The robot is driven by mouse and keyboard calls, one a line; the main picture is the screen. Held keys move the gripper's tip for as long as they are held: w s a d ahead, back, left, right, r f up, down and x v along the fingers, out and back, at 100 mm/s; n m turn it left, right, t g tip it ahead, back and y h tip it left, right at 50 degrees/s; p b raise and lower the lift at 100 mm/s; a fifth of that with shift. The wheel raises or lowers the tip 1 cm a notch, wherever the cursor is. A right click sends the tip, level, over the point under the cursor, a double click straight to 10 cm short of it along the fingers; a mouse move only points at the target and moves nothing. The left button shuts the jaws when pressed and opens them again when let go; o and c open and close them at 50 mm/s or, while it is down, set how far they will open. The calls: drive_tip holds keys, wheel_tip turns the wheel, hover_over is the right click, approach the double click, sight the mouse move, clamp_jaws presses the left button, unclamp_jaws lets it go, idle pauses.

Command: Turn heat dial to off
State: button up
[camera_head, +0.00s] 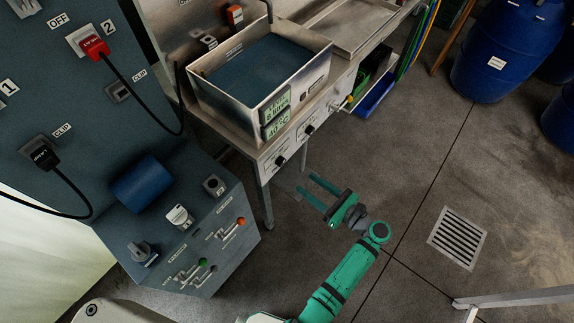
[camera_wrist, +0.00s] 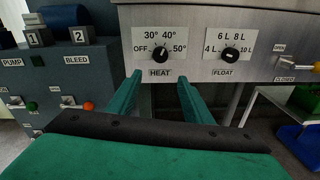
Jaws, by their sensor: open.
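The heat dial (camera_wrist: 160,53) is a round black knob on a metal panel, with OFF at its left and 30°, 40° and 50° around it. Its white pointer appears to lean up and right, near 40°; the exact setting is hard to read. In the head view the heat dial (camera_head: 281,161) is on the front panel below the water tank. My gripper (camera_head: 306,184) is open and empty, in front of and apart from the panel. In the wrist view my gripper (camera_wrist: 160,78) has its green fingertips just below the dial, one to each side.
The float dial (camera_wrist: 230,54) is right of the heat dial, with an open/closed valve handle (camera_wrist: 281,47) beyond it. A blue-grey control box (camera_head: 190,240) with switches stands to the left. The metal tank (camera_head: 235,115) sits above the panel.

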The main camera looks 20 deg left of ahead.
sight(283, 163)
drive_tip(key=shift+y, duration=0.3)
drive_tip(key=x, duration=0.7)
drive_tip(key=r+x, duration=0.1)
drive_tip(key=x, duration=0.2)
drive_tip(key=shift+w+a+r, duration=0.1)
drive_tip(key=shift+w+a, duration=0.2)
drive_tip(key=shift+w, duration=0.05)
drive_tip(key=shift+d, duration=0.1)
drive_tip(key=shift+s, duration=0.15)
drive_tip(key=c, duration=1.1)
